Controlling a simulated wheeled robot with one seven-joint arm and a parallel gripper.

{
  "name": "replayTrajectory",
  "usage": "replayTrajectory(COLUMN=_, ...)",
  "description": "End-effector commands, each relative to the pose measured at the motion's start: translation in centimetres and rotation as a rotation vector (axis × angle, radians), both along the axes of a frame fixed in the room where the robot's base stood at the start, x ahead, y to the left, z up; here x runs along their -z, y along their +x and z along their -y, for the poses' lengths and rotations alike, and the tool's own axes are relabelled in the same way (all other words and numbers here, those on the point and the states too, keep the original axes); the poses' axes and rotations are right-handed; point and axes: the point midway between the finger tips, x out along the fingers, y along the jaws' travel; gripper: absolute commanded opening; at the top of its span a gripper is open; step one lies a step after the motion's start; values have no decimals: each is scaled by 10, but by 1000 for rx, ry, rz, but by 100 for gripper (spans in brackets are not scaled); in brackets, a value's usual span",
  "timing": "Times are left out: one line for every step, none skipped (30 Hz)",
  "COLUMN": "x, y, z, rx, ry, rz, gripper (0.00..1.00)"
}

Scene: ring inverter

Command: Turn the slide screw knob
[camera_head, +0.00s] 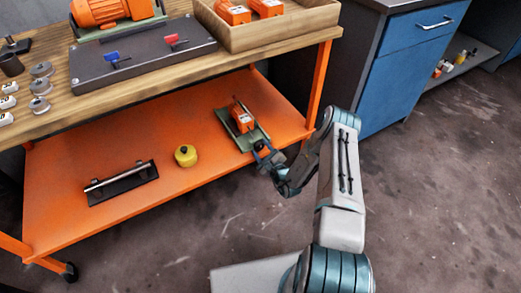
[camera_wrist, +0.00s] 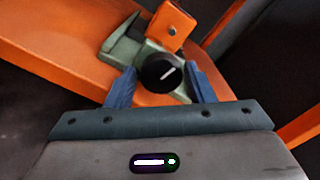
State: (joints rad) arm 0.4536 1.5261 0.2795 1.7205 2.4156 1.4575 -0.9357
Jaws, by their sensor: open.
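The slide screw knob (camera_wrist: 161,73) is a round black knob with a white line on its face. It sits at the near end of a green slide base (camera_wrist: 133,54), which carries an orange block (camera_wrist: 168,27). In the wrist view my gripper (camera_wrist: 159,78) is open, with one blue finger on each side of the knob and gaps visible between; whether the fingertips reach around it in depth is unclear. In the head view the green slide (camera_head: 234,135) and orange block (camera_head: 242,119) lie on the orange lower shelf, with my gripper (camera_head: 262,152) at their near end; the knob is hidden there.
The orange shelf (camera_head: 210,190) also holds a yellow round object (camera_head: 186,156) and a dark plate with a metal rod (camera_head: 121,182). The wooden tabletop (camera_head: 60,110) overhangs it. An orange table leg (camera_head: 320,80) stands right of the slide. Blue cabinets (camera_head: 405,75) stand farther right.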

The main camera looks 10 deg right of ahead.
Motion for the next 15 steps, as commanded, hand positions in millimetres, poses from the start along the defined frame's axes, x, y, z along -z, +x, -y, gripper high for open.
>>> replayTrajectory(x=0, y=-5, z=2, rx=2, ry=0, rz=-4, gripper=49)
replayTrajectory(x=0, y=-8, z=3, rx=1, ry=-1, rz=-5, gripper=49)
replayTrajectory(x=0, y=-14, z=5, rx=2, ry=-1, rz=-6, gripper=49)
replayTrajectory(x=-1, y=-19, z=7, rx=3, ry=0, rz=-6, gripper=49)
replayTrajectory(x=-1, y=-25, z=9, rx=3, ry=0, rz=-6, gripper=49)
replayTrajectory(x=-1, y=-33, z=12, rx=3, ry=1, rz=-7, gripper=49)
replayTrajectory(x=-1, y=-40, z=14, rx=4, ry=1, rz=-7, gripper=49)
replayTrajectory(x=-2, y=-46, z=16, rx=4, ry=1, rz=-7, gripper=49)
replayTrajectory(x=-2, y=-56, z=19, rx=4, ry=2, rz=-6, gripper=49)
replayTrajectory(x=-1, y=-63, z=21, rx=3, ry=1, rz=-7, gripper=49)
replayTrajectory(x=-1, y=-70, z=23, rx=3, ry=2, rz=-6, gripper=49)
replayTrajectory(x=-2, y=-78, z=26, rx=4, ry=2, rz=-7, gripper=49)
replayTrajectory(x=-2, y=-84, z=28, rx=3, ry=1, rz=-6, gripper=49)
replayTrajectory(x=-2, y=-90, z=30, rx=2, ry=1, rz=-5, gripper=49)
replayTrajectory(x=-1, y=-98, z=32, rx=3, ry=1, rz=-6, gripper=49)
